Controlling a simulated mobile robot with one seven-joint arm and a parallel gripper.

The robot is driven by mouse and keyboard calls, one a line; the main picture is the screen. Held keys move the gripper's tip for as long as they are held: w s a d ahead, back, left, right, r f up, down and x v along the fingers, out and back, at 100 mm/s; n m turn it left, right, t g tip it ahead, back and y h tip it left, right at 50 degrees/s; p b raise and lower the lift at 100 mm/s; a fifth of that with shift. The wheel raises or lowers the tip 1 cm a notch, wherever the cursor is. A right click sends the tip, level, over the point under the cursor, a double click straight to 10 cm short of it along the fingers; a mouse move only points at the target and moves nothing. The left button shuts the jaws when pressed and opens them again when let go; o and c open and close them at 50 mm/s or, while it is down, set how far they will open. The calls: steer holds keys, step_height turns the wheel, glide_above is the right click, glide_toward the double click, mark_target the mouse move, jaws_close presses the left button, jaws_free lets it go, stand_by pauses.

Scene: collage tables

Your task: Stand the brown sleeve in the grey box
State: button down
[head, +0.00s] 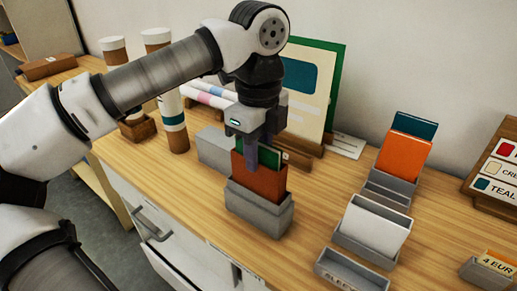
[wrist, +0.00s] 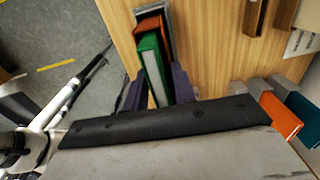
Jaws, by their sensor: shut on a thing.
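The brown sleeve (head: 265,181) stands nearly upright at the grey box (head: 258,211), its lower end hidden behind the box's front wall. Whether it rests on the bottom cannot be told. A green piece (head: 270,156) shows at its top, in or just behind it. My gripper (head: 251,158) is above the box, pointing down, shut on the sleeve's upper part. In the wrist view, the green piece (wrist: 151,63) with pale edges lies between the dark fingers, with brown of the sleeve (wrist: 148,24) around it and a grey box wall beyond.
A grey block (head: 215,148) is close on the left. To the right are a grey holder with orange (head: 402,156) and teal (head: 414,125) pieces, one with a white card (head: 375,229), and an empty one (head: 350,272). A board (head: 312,85) stands behind. Bare wood lies right of the box.

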mark_target(258, 172)
steer(key=shift+f, duration=0.15)
steer(key=shift+f+b, duration=2.15)
steer(key=shift+f, duration=0.2)
steer(key=c, duration=1.1)
jaws_free()
steer(key=shift+o, duration=0.2)
step_height(258, 172, up, 14)
steer(key=shift+f, duration=0.1)
